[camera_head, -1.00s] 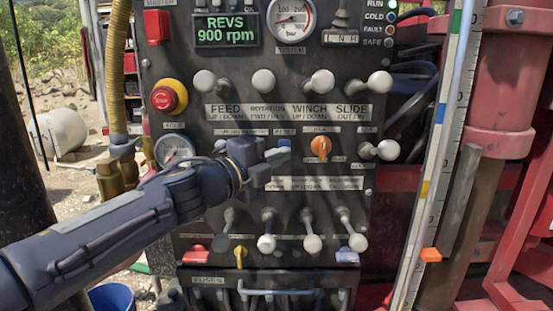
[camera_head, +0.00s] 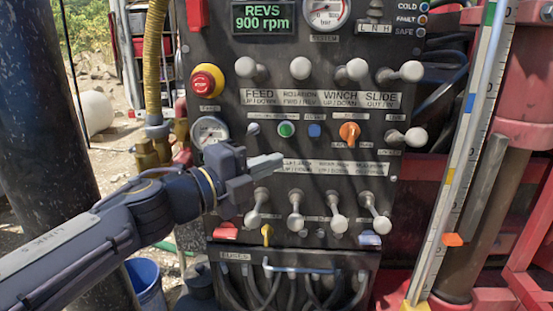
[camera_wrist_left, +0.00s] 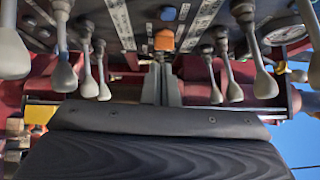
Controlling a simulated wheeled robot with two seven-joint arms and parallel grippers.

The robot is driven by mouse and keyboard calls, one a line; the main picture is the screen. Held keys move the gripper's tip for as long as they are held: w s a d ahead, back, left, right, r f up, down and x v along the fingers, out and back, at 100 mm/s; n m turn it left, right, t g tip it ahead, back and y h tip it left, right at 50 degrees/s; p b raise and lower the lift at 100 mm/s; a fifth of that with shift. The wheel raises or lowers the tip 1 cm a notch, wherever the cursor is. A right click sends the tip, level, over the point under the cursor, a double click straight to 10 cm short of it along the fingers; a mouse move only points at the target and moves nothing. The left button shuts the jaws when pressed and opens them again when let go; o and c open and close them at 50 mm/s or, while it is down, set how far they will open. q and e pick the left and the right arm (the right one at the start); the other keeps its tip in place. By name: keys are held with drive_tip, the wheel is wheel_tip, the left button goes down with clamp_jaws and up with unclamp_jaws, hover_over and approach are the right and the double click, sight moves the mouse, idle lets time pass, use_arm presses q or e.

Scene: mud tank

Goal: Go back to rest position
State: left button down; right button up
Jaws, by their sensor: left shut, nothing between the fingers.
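My left gripper (camera_head: 278,163) reaches in from the left in the head view, in front of the dark control panel (camera_head: 214,55). Its fingers are shut and empty. They overlap the panel between the row of small buttons and the lower row of levers; whether they touch it I cannot tell. In the left wrist view the shut fingers (camera_wrist_left: 161,85) point at the panel, with an orange knob (camera_wrist_left: 164,40) just beyond the tips. My right gripper is not in view.
White-knobbed levers (camera_head: 301,68) and a red stop button (camera_head: 207,82) stick out from the panel. A measuring rail (camera_head: 455,165) and red machinery (camera_head: 525,100) stand at the right. A dark pillar (camera_head: 50,110) and blue bucket (camera_head: 147,283) are at the left.

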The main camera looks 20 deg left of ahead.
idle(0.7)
use_arm(q)
drive_tip(key=s+a+f+n+g+y, duration=0.1)
drive_tip(key=s+a+f+n+y, duration=0.4)
drive_tip(key=a+f+n+y, duration=0.95)
drive_tip(key=s+d+f+n+g+h, duration=0.9)
drive_tip(key=s+d+f+n, duration=0.2)
drive_tip(key=s+d+f, duration=0.2)
drive_tip(key=shift+s+f, duration=0.45)
drive_tip(key=shift+s, duration=0.8)
